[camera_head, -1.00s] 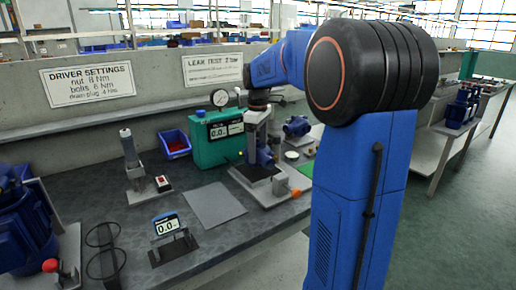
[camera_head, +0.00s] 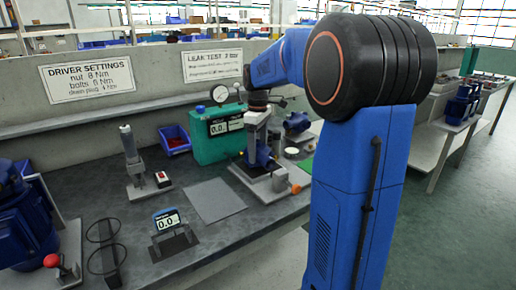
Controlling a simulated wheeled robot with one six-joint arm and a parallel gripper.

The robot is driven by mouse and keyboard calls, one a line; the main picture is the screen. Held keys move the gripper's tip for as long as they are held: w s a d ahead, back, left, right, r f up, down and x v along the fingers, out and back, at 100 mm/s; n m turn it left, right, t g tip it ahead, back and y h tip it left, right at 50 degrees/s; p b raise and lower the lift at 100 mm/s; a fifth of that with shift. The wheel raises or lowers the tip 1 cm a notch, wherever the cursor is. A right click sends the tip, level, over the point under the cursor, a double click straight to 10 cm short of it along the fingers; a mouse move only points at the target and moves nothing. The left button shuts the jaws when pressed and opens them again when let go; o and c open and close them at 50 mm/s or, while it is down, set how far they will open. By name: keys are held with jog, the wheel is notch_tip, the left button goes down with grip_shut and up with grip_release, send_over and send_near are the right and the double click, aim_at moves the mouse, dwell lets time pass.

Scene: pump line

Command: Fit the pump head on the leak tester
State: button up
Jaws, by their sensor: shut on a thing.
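The leak tester has a green box (camera_head: 206,147) with a round gauge on top and a display that reads about 0.0. Beside it stands a grey test stand with a flat base (camera_head: 262,193) and an orange part at its front right corner. A blue pump head (camera_head: 262,155) is at the stand, over its base. I cannot tell whether it is seated or held just above. My gripper (camera_head: 257,117) comes down from above the stand and is shut on the pump head. The fingertips are small and partly hidden.
Another blue pump part (camera_head: 297,123) lies behind the stand. A blue bin (camera_head: 176,140), a driver on a stand (camera_head: 131,160), a grey mat (camera_head: 214,200) and a small display (camera_head: 167,221) are to the left. Blue motor parts (camera_head: 20,215) fill the left edge.

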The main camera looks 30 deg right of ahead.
jog(key=shift+f, duration=0.85)
jog(key=o, duration=1.5)
jog(key=shift+r, duration=0.1)
jog(key=shift+r, duration=4.4)
jog(key=shift+s, duration=0.1)
